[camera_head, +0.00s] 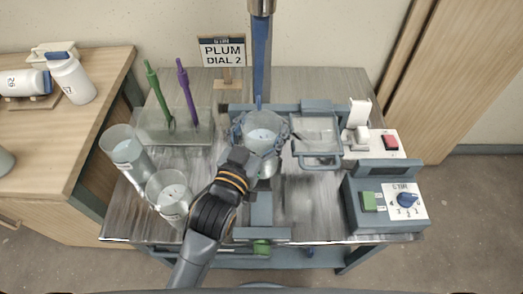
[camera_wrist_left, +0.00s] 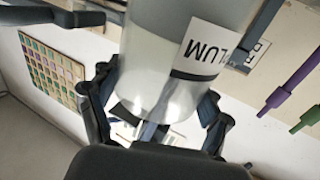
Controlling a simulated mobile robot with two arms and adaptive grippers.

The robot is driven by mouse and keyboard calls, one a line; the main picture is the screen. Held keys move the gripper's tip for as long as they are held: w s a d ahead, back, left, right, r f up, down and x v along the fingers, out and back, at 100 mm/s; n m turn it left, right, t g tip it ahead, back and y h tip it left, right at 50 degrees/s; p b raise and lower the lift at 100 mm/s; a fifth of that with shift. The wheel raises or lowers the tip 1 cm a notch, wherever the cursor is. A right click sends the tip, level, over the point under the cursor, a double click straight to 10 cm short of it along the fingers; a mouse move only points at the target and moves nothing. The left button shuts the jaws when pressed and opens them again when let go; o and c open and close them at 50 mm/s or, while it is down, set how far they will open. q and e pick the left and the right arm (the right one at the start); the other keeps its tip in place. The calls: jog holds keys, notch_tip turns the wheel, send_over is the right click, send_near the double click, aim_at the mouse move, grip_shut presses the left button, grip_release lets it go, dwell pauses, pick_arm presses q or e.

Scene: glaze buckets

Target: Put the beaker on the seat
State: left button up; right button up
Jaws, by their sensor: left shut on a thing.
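My left gripper (camera_head: 262,128) is shut on a clear beaker (camera_head: 265,143) near the middle of the steel table. In the left wrist view the beaker (camera_wrist_left: 150,80) sits between the two fingers (camera_wrist_left: 155,110), with a white label reading "LUM" at its right side. The seat is not clearly visible; a blue-grey frame (camera_head: 262,210) runs below and around the beaker. I cannot tell whether the beaker rests on it or hangs above it. A blue stirrer shaft (camera_head: 261,60) comes down just behind the beaker. My right gripper is not in view.
Two more beakers (camera_head: 122,146) (camera_head: 170,196) stand at the table's left. A clear holder (camera_head: 165,128) bears a green and a purple rod. A clear hinged guard (camera_head: 316,135) is right of the beaker. A dial box (camera_head: 385,205) stands front right. A sign (camera_head: 222,50) reads "PLUM DIAL 2".

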aim_at(267, 132)
pick_arm(q)
jog(key=shift+w+f, duration=0.2)
jog(key=shift+f, duration=0.3)
jog(key=shift+w+f, duration=0.2)
jog(key=shift+f, duration=0.25)
jog(key=shift+s+f+b, duration=0.15)
jog(key=shift+f+b, duration=0.2)
jog(key=shift+f, duration=1.6)
jog(key=o, duration=1.8)
jog(key=shift+s+f, duration=0.1)
jog(key=shift+f, duration=0.1)
